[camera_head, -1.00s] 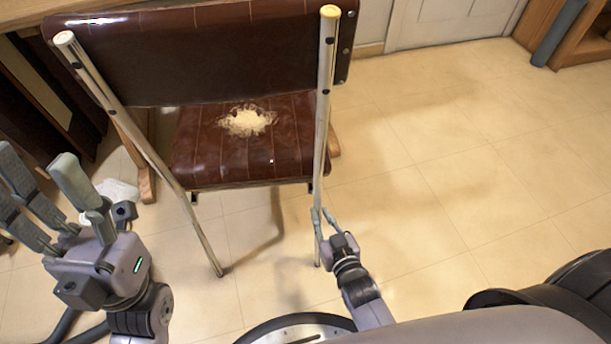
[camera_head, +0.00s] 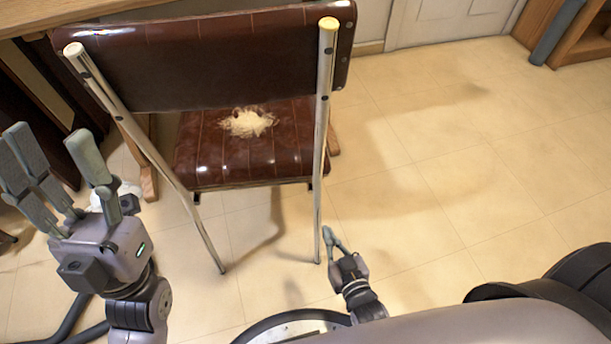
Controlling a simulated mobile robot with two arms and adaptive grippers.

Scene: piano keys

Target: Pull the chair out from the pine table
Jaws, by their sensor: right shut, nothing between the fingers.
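The chair (camera_head: 250,155) has a dark brown padded seat with a worn pale patch, a brown backrest (camera_head: 210,60) and metal poles. Its back faces me. The pine table (camera_head: 30,18) shows only as a strip at the top left, beyond the chair; the backrest hides part of it. My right gripper (camera_head: 328,234) is shut and empty, low beside the right pole (camera_head: 319,190), on its right side. I cannot tell whether it touches the pole. My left gripper (camera_head: 72,185) is open and empty, left of the left pole (camera_head: 165,170) and apart from it.
Tiled floor (camera_head: 460,170) lies clear to the right of the chair. A white door (camera_head: 450,20) is at the back, and a wooden cabinet (camera_head: 585,40) stands at the top right. A whitish object (camera_head: 130,190) lies partly hidden behind my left gripper.

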